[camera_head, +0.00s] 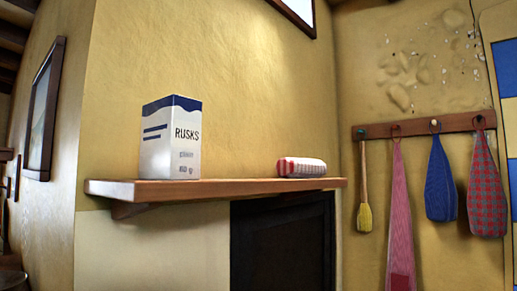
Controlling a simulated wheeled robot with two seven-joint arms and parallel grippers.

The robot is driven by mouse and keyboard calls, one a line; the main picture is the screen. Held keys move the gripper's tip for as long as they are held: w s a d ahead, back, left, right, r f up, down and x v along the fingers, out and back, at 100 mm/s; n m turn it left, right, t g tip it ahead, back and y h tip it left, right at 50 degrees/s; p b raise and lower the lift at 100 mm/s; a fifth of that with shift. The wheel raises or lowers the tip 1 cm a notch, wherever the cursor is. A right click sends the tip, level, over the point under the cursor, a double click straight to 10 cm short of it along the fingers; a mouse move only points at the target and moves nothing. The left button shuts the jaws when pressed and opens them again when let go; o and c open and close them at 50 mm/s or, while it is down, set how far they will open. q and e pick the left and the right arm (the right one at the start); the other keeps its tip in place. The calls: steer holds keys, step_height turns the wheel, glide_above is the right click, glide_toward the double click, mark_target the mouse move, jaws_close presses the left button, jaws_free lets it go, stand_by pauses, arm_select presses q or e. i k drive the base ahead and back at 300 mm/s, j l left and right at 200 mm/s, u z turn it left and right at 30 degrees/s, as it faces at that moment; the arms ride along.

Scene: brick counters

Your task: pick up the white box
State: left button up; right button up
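A white box (172,146) with a dark blue wavy top band and the word "RUSKS" stands upright on a wooden wall shelf (240,187). It is near the shelf's left end, with one edge turned toward me. Nothing hides its front faces. Neither of my grippers shows in the head view.
A red and white patterned packet (301,167) lies on the shelf's right part, with bare shelf between it and the box. A dark panel (284,245) is below. A peg rail (425,127) with a brush and cloth items hangs at right. The wall is close behind the shelf.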

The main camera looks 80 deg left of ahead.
mark_target(170, 140)
steer(key=u, duration=3.15)
